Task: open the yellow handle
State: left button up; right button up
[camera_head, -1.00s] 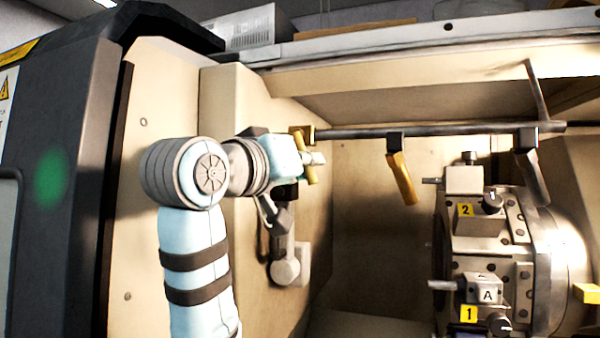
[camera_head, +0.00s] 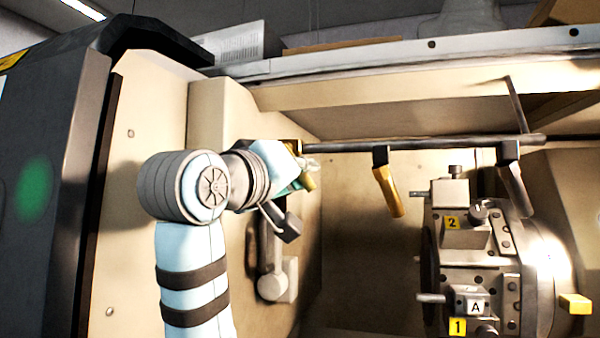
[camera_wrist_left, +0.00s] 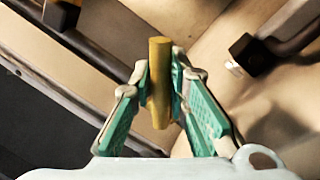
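A short yellow handle (camera_head: 308,182) hangs near the left end of a dark horizontal bar, partly hidden by my left gripper (camera_head: 306,168) in the head view. In the left wrist view the yellow handle (camera_wrist_left: 159,85) stands between the two teal-padded fingers of my left gripper (camera_wrist_left: 161,78). Both pads sit close against its sides, and the gripper looks shut on it. A second yellow handle (camera_head: 389,190) hangs from the middle of the bar, apart from my gripper. My right gripper is in neither view.
The dark bar (camera_head: 440,143) runs across the machine opening. A dark grey handle (camera_head: 515,185) hangs at its right. Below right is a turret (camera_head: 470,235) with marked tool blocks. A grey lever (camera_head: 275,285) hangs below my left wrist. The opening's middle is clear.

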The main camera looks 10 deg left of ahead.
pick_arm(q)
jog(key=o, duration=0.3)
